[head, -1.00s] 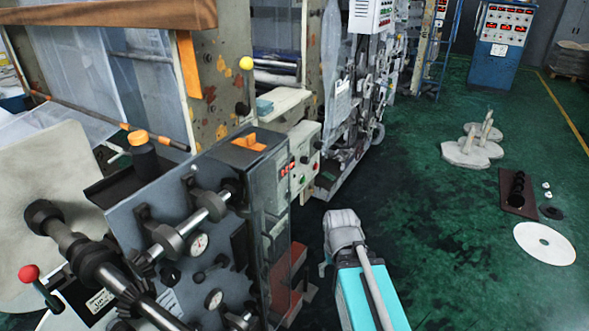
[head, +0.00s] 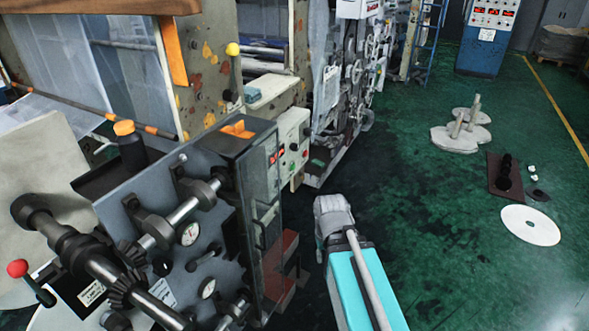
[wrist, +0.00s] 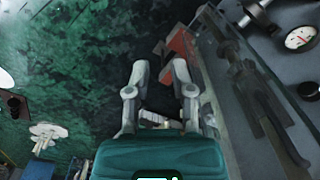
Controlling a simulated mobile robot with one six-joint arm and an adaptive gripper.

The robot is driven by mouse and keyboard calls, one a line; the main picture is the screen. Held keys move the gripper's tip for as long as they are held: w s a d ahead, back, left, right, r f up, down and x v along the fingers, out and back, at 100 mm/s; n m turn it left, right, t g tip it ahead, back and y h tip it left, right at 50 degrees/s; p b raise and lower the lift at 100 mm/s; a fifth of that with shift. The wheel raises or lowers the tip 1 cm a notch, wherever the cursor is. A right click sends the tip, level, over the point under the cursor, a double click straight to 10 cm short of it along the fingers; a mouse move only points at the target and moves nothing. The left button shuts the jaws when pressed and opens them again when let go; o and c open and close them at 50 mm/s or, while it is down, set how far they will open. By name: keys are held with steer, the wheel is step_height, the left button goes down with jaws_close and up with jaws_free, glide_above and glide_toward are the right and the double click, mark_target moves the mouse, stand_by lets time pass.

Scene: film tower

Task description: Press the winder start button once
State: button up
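A pale control panel (head: 293,143) with small red displays and several small buttons is on the side of the grey winder machine (head: 190,240) in the head view. Its buttons are too small to tell which one is the start button. My arm, with a grey joint and a teal link, is to the right of the machine, below and right of the panel. In the wrist view my gripper (wrist: 160,72) has its two grey fingers apart with nothing between them. The gripper's fingers do not show clearly in the head view. The panel is not seen in the wrist view.
A red-brown stepped part (head: 281,268) stands low beside the machine, close to my arm. A blue cabinet (head: 488,40) stands behind.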

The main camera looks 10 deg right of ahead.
jaws_close()
stand_by(1.0)
